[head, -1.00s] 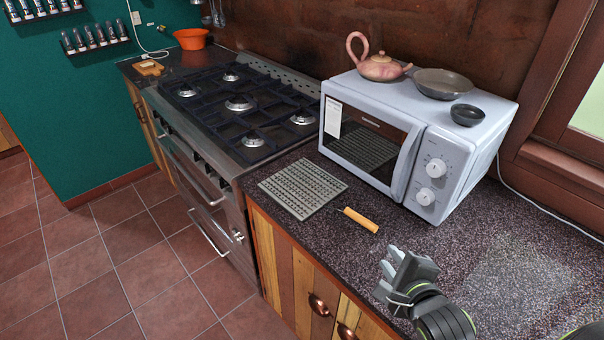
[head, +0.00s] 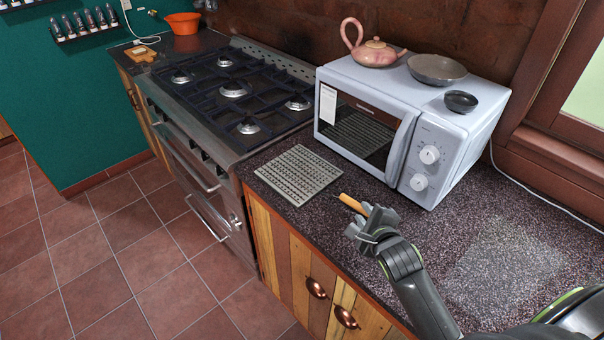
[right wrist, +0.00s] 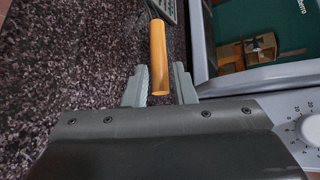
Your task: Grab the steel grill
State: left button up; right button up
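The steel grill is a square metal plate with rows of holes (head: 298,174), lying flat on the dark countertop between the stove and the microwave. A wooden handle (head: 351,203) points from its near right side toward my right gripper (head: 372,224); a thin link to the plate is hard to make out. In the right wrist view the handle (right wrist: 158,58) stands between two open fingers (right wrist: 158,85), with gaps on both sides, and the plate's edge (right wrist: 166,8) shows at the top. My left gripper is not in view.
A light blue microwave (head: 425,155) stands close behind and right of the handle, carrying a pink teapot (head: 376,54), a pan (head: 437,68) and a small dark bowl (head: 461,101). The stove (head: 232,92) is at left. The counter (head: 520,260) at right is clear.

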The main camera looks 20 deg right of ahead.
aim_at(358, 208)
jog(key=shift+w+f+p, duration=0.1)
jog(key=shift+w+p, duration=0.2)
jog(key=shift+w, duration=0.2)
jog(key=p+x, duration=0.1)
jog(key=x, duration=0.2)
jog(key=shift+a, duration=0.1)
jog(key=shift+w+f, duration=0.35)
jog(key=shift+w, duration=0.2)
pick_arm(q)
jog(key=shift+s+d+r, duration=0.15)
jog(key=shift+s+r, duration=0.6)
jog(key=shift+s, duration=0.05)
pick_arm(e)
grip_shut()
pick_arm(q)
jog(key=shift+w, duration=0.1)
pick_arm(e)
jog(key=shift+r, duration=0.1)
